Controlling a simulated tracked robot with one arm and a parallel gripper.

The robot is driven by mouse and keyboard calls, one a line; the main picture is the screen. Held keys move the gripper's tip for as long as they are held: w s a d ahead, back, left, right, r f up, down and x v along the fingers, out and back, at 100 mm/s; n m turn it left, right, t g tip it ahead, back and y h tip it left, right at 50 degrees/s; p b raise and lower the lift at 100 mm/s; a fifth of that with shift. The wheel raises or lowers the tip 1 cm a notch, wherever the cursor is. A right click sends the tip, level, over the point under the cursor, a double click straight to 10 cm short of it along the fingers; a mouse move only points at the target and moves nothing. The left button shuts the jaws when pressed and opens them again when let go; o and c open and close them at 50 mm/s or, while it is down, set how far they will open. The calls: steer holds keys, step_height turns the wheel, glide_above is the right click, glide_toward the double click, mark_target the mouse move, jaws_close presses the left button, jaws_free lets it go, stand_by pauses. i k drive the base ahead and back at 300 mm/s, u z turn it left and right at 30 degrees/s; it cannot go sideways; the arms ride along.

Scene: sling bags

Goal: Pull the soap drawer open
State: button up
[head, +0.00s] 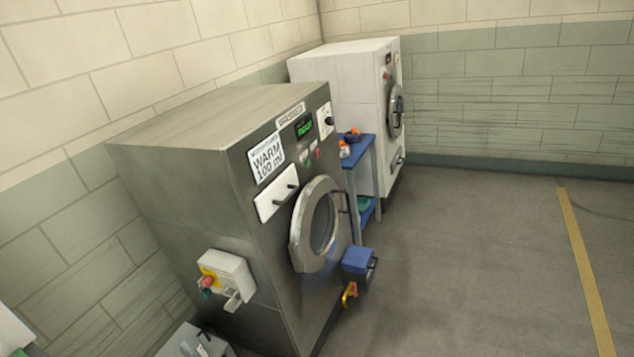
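The soap drawer (268,198) is a white panel with a dark bar handle (285,194) on the upper front of the grey washer (200,180). Its front looks flush with the washer, so it appears shut. A white sign reading "WARM 100 ml" (266,158) is just above it. The round door (318,224) is below and to the right of the drawer and looks closed. I cannot make out my gripper in this view, and nothing covers the drawer.
A red-and-yellow button box (226,275) juts from the washer's side. A blue-topped box (359,260) sits low by its front. A blue shelf stand (358,151) separates it from a white machine (345,80). Open floor (480,270) lies right, with a yellow line (585,260).

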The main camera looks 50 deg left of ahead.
mark_target(279, 192)
steer(key=u, duration=0.35)
steer(key=i, duration=1.2)
steer(key=u, duration=1.1)
steer(key=i, duration=0.7)
steer(key=u, duration=0.35)
steer(key=k, duration=0.95)
steer(key=u, duration=0.2)
steer(key=i, duration=0.95)
steer(key=z, duration=0.1)
